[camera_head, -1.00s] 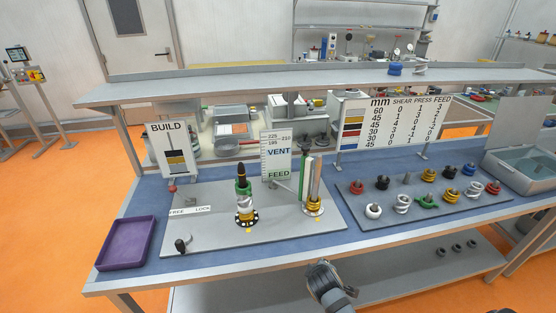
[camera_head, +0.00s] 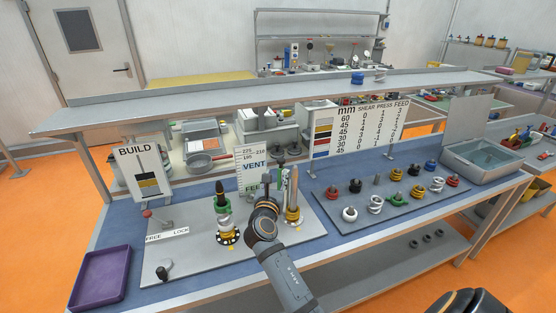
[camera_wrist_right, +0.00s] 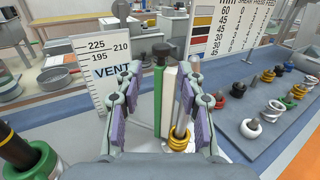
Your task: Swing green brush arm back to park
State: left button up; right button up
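The green brush arm (camera_wrist_right: 159,95) stands upright in the right wrist view, with a dark knob on top and a white strip beside it. My right gripper (camera_wrist_right: 161,78) is open, with its purple-padded fingers on either side of the green arm; I cannot tell whether either pad touches it. In the head view my right gripper (camera_head: 264,203) is in front of the green arm and hides most of it. My left gripper is not in view.
The other post with a green, white and yellow stack (camera_head: 224,215) stands to the left on the grey plate (camera_head: 185,260). The VENT gauge board (camera_head: 250,164) is behind. Several coloured rings sit on a rack (camera_head: 330,204) at right. A purple tray (camera_head: 101,278) lies at front left.

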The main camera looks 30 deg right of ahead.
aim_at(280, 162)
jog(key=p+x, duration=0.2)
jog(key=x, duration=0.8)
jog(key=shift+w+d, duration=0.1)
jog(key=shift+d, duration=0.15)
grip_shut()
